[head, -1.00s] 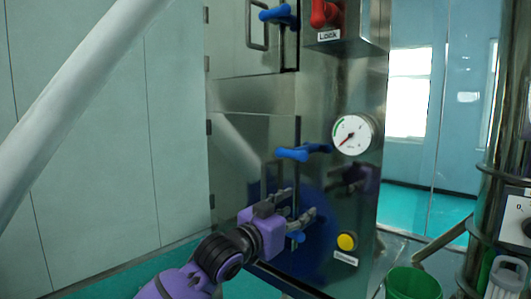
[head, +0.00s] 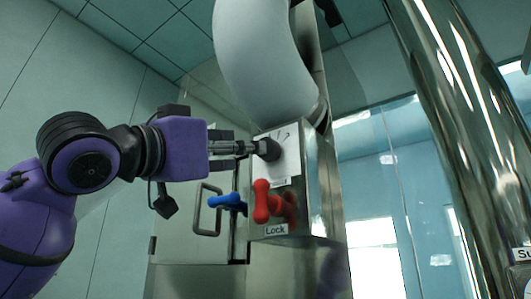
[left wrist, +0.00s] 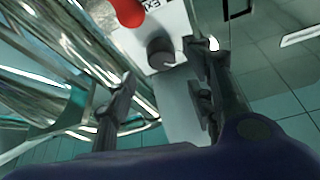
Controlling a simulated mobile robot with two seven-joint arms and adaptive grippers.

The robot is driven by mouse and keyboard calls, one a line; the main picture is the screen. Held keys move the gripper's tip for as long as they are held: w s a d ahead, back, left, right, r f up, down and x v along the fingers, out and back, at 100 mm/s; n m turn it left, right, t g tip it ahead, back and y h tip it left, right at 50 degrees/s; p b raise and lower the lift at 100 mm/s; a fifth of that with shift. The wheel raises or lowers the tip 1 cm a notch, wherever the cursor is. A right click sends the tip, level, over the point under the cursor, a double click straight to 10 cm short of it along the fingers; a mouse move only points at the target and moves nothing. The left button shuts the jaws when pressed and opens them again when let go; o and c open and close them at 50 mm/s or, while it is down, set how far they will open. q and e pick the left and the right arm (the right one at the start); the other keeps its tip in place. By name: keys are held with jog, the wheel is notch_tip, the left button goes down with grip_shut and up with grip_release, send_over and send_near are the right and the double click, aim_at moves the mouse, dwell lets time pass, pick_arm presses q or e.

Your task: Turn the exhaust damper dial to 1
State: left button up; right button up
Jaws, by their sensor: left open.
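The exhaust damper dial (head: 268,149) is a dark round knob on a white plate (head: 290,168) on the steel cabinet's upper front. My left gripper (head: 250,147) reaches in from the left with its fingertips at or close to the knob. In the left wrist view the dial (left wrist: 160,52) lies ahead between the two spread fingers of my left gripper (left wrist: 162,66). The gripper is open; I cannot tell whether a finger touches the knob. The plate's number marks are partly hidden and too small to read. My right gripper is out of view.
A red lock handle (head: 264,202) sticks out just below the plate, above a "Lock" label (head: 276,230). A blue latch (head: 228,202) and a metal door handle (head: 203,210) are to its left. A thick white duct (head: 262,60) rises above, and a steel column (head: 450,110) stands right.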

aim_at(262, 157)
pick_arm(q)
jog(key=shift+x, duration=3.5)
jog(key=shift+d, duration=0.1)
jog(key=shift+f, duration=0.1)
jog(key=c, duration=1.1)
jog(key=shift+o, duration=0.2)
jog(key=shift+m, duration=0.4)
jog(key=m+g+h, duration=0.1)
jog(key=m, duration=0.2)
jog(key=m+g+h, duration=0.1)
jog(key=m+g, duration=0.1)
jog(key=m, duration=0.1)
jog(key=shift+w, duration=0.1)
jog(key=shift+f+m+g, duration=0.1)
jog(key=shift+m+g, duration=0.4)
jog(key=shift+m, duration=0.1)
jog(key=shift+w+f, duration=0.1)
